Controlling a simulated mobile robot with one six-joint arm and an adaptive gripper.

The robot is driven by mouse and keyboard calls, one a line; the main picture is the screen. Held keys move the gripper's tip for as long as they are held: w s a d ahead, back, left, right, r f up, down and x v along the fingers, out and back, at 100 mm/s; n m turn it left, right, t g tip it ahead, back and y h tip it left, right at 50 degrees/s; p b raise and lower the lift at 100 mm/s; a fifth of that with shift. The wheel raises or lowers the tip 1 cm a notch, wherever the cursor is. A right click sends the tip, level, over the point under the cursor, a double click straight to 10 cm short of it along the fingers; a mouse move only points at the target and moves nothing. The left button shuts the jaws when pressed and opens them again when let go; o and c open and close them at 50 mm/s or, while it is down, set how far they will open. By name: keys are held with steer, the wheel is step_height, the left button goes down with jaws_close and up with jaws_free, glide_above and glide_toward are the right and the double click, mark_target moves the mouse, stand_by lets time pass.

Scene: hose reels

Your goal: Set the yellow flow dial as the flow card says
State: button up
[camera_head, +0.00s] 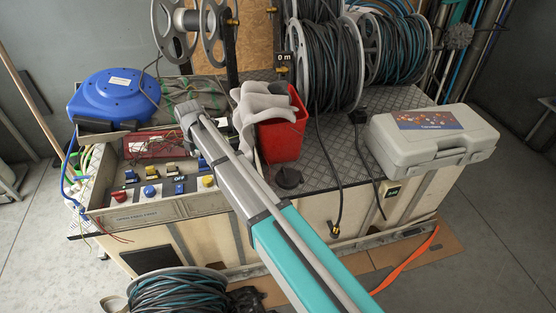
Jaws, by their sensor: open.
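The yellow flow dial (207,181) appears to be the yellow knob near the right end of the control panel (140,216) on the workbench. Its pointer setting is too small to read. A long teal and grey arm link, which looks like mine, crosses from the lower right. It passes just right of the knob, its grey end above the back of the panel. I cannot make out any gripper fingers. I cannot pick out the flow card for certain; no flow instruction is readable.
The panel also holds a red button (119,196), a blue knob (150,191) and an OFF label (180,178). A blue hose reel (116,96), a red bucket (281,135) with a grey cloth, a grey case (430,142) and large hose drums (325,65) crowd the bench.

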steer(key=s+d+m, duration=0.2)
steer(key=d+m, duration=0.6)
steer(key=d, duration=0.5)
steer(key=s+d+r+m, duration=0.1)
steer(key=s+d+m, duration=0.2)
steer(key=d+m, duration=0.5)
steer(key=shift+s+d+r+p, duration=0.15)
steer(key=shift+d+p, duration=0.15)
steer(key=shift+d, duration=2.55)
steer(key=s+d+m, duration=0.5)
steer(key=d+m, duration=0.2)
steer(key=d, duration=0.1)
steer(key=s+d+m, duration=0.6)
steer(key=d, duration=0.3)
steer(key=shift+s+m, duration=0.25)
steer(key=shift+m, duration=0.15)
steer(key=shift+a, duration=0.1)
